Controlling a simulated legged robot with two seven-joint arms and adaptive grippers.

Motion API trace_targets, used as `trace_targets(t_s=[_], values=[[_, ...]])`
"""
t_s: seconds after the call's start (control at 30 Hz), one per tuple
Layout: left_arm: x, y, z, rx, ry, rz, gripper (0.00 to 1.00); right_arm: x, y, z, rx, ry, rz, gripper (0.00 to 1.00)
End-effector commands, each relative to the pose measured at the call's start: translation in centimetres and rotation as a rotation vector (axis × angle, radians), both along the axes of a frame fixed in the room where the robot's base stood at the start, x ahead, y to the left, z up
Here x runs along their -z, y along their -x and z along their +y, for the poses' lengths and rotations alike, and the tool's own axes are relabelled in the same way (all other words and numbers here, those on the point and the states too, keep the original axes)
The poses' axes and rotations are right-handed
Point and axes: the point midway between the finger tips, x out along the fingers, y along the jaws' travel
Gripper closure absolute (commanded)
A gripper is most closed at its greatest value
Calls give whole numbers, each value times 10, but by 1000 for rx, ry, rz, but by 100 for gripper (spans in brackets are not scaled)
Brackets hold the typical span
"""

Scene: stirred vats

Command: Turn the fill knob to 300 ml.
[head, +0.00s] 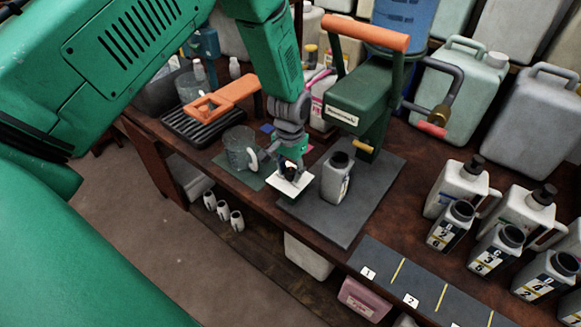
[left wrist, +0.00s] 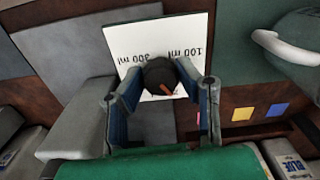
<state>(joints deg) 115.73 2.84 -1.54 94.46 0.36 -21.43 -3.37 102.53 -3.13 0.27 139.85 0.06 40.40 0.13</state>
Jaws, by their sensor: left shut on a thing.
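The black fill knob (left wrist: 160,73) sits on a white dial plate (left wrist: 128,38), printed with 300 ml on the left and 100 ml on the right in the left wrist view. A short red pointer mark (left wrist: 166,89) on the knob faces the lower right there, away from both labels. My left gripper (left wrist: 158,85) is shut around the knob, one finger on each side. In the head view my left gripper (head: 290,170) reaches down to the white plate (head: 289,184) at the table's front edge. My right gripper is not in view.
A green dispenser (head: 358,104) with an orange handle stands behind, and a grey bottle (head: 336,178) is on the dark mat just right of the gripper. A clear jug (head: 240,148) stands close on the left. Numbered bottles (head: 452,226) crowd the right.

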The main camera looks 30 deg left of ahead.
Motion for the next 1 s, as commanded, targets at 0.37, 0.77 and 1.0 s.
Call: trace_targets(t_s=[0.37, 0.77, 1.0], values=[[-4, -7, 0, 356, -1, -20, 99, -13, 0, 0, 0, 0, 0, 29], [-4, -7, -1, 737, 0, -20, 99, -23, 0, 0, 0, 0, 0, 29], [-3, -8, -1, 965, -1, -20, 99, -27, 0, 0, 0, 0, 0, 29]])
